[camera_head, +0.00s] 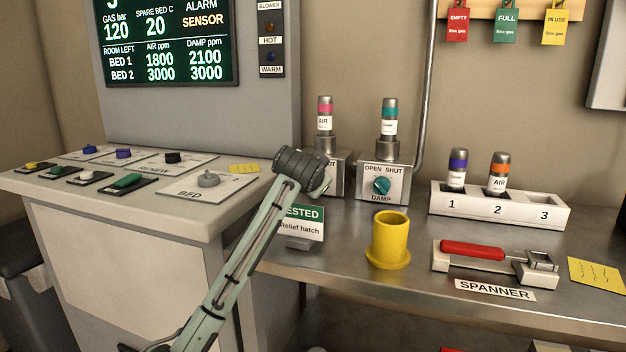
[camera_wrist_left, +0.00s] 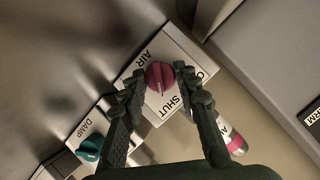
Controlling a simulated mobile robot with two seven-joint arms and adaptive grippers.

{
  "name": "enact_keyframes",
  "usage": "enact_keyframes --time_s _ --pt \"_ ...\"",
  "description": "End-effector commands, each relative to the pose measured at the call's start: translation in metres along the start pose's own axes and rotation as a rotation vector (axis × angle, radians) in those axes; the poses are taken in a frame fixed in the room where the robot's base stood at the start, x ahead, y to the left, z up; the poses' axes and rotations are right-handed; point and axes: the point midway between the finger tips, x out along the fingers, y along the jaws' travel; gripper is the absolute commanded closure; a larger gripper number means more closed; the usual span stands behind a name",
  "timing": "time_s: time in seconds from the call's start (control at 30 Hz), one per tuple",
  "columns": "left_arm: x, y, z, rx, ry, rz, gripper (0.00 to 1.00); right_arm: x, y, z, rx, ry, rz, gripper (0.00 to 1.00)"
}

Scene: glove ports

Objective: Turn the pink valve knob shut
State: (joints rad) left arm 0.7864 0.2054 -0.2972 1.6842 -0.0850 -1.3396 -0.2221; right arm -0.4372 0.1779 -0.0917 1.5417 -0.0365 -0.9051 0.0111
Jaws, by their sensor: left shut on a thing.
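The pink valve knob (camera_wrist_left: 160,76) sits on the front of a pale valve box (camera_wrist_left: 180,48) labelled AIR and SHUT in the left wrist view. My left gripper (camera_wrist_left: 158,73) has a finger on each side of the knob and is shut on it. In the head view my left gripper (camera_head: 322,181) reaches the left valve box (camera_head: 340,176) and hides the knob. I cannot clearly tell which way the knob points. A pink-banded cylinder (camera_head: 325,112) stands upright on this box. My right gripper is not in view.
A teal DAMP knob (camera_head: 381,186) is on the box just right. A yellow cup (camera_head: 389,242), a green TESTED sign (camera_head: 303,219), a red-handled spanner (camera_head: 475,250) and a numbered rack (camera_head: 535,211) stand on the metal bench. The control console (camera_head: 120,220) is at left.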

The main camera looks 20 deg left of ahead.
Motion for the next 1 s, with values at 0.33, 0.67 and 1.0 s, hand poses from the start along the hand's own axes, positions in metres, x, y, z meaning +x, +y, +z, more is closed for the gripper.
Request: enact_keyframes --time_s 0.33,0.67,1.0 --pt "-0.0008 0.0007 -0.0026 0.143 -0.006 -0.073 0.98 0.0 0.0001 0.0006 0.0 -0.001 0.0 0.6" --pt "-0.0009 0.001 -0.0028 0.176 -0.008 -0.09 0.98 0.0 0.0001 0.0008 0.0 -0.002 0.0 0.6" --pt "-0.0009 0.0011 -0.0028 0.175 -0.008 -0.089 0.62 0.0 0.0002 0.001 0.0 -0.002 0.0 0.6"
